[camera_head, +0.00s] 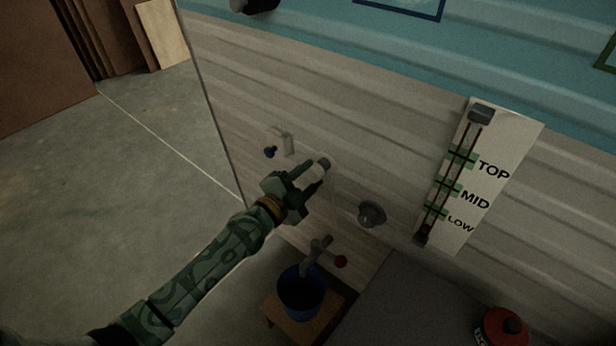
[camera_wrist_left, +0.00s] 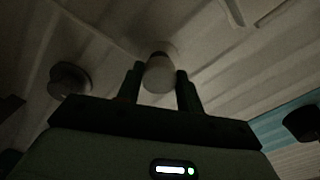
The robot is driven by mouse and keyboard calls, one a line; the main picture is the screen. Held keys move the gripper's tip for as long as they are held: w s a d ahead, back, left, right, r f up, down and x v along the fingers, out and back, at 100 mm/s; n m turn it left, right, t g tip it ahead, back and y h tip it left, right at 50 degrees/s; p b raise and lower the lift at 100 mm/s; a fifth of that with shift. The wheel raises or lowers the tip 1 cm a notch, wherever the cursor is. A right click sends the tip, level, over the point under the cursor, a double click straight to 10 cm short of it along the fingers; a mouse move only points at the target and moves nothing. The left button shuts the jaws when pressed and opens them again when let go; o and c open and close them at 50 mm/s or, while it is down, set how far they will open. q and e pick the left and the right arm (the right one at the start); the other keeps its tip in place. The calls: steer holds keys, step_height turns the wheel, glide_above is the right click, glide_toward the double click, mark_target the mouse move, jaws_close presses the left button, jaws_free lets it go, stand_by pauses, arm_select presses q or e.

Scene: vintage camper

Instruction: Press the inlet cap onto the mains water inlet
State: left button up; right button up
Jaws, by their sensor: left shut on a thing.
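My left gripper (camera_head: 308,176) reaches in from the left to the camper's pale side wall. It is shut on a pale, rounded cylinder, which I take for the inlet cap (camera_head: 316,173). The left wrist view shows this cap (camera_wrist_left: 159,76) between the two fingers of the gripper (camera_wrist_left: 160,84). A short grey round piece, likely the mains water inlet (camera_head: 324,163), shows just beyond the cap. In the wrist view the inlet (camera_wrist_left: 161,48) is in line behind the cap and partly hidden. I cannot tell whether the two touch. My right gripper is not in view.
A grey round fitting (camera_head: 371,214) sits on the wall to the right. A level board (camera_head: 490,180) hangs right.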

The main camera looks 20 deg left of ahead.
arm_select(q)
steer(key=shift+w+d, duration=0.15)
steer(key=shift+w, duration=0.3)
stand_by(0.3)
steer(key=o, duration=1)
steer(key=shift+o, duration=0.2)
steer(key=shift+s, duration=0.1)
steer(key=p+v, duration=0.3)
steer(key=v, duration=1.3)
steer(key=shift+p, duration=0.35)
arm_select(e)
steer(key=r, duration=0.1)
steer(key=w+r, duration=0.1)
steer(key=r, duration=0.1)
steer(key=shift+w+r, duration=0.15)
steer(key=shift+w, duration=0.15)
